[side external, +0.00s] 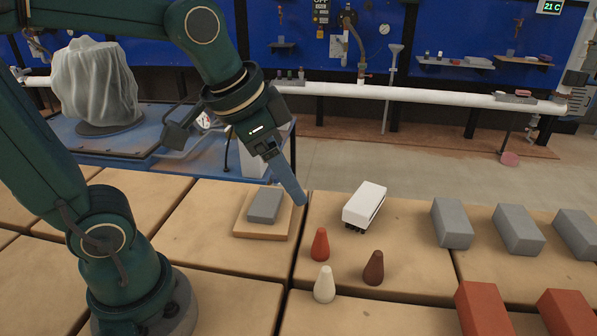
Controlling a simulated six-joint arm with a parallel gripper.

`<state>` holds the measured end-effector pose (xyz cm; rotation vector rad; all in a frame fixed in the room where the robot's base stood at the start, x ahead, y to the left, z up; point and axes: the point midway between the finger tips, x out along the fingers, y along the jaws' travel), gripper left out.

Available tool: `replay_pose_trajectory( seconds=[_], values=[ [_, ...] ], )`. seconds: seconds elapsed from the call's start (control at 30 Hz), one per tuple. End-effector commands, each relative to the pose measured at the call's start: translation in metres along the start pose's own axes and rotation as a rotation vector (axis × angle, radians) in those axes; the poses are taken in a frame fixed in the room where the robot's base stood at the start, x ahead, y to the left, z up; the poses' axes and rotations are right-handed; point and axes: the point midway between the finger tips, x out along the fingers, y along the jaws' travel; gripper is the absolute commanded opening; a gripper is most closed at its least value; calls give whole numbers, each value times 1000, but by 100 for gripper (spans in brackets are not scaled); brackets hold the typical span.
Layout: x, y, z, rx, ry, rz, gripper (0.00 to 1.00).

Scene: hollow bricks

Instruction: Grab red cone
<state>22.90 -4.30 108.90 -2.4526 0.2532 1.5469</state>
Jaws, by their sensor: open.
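The red cone (320,245) stands upright on a tan block surface near the middle of the side external view. A dark brown-red cone (373,268) stands to its right and a little nearer the camera. A white cone (324,285) stands just in front of it. My gripper (299,198) is above and slightly left of the red cone in the picture, apart from it. It points down and to the right. Its blue finger shows side-on, and the second finger is hidden. Nothing shows held in it.
A white box-like object (364,204) lies behind the cones. A grey brick (265,205) rests on a tan slab (247,226) to the left. Several grey bricks (452,222) stand right, with red bricks (484,308) at front right. Dark gaps separate the tan blocks.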

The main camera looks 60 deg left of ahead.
Motion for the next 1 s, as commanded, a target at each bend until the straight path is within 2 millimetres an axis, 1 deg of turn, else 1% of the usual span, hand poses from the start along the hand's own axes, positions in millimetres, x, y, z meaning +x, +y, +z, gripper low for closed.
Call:
replay_pose_trajectory(
  seconds=[0.03,0.1,0.2,0.3,0.4,0.5,0.67,1.0],
  values=[
    [11,-3,-8,22,-32,12,66],
    [24,-6,-18,53,-67,28,66],
    [48,-10,-27,86,-122,55,66],
    [72,-13,-30,103,-177,81,66],
    [92,-14,-28,103,-227,103,66],
    [106,-14,-23,96,-269,119,66],
    [119,-12,-14,91,-306,133,66],
    [156,-7,-1,90,-308,133,66]
  ],
)
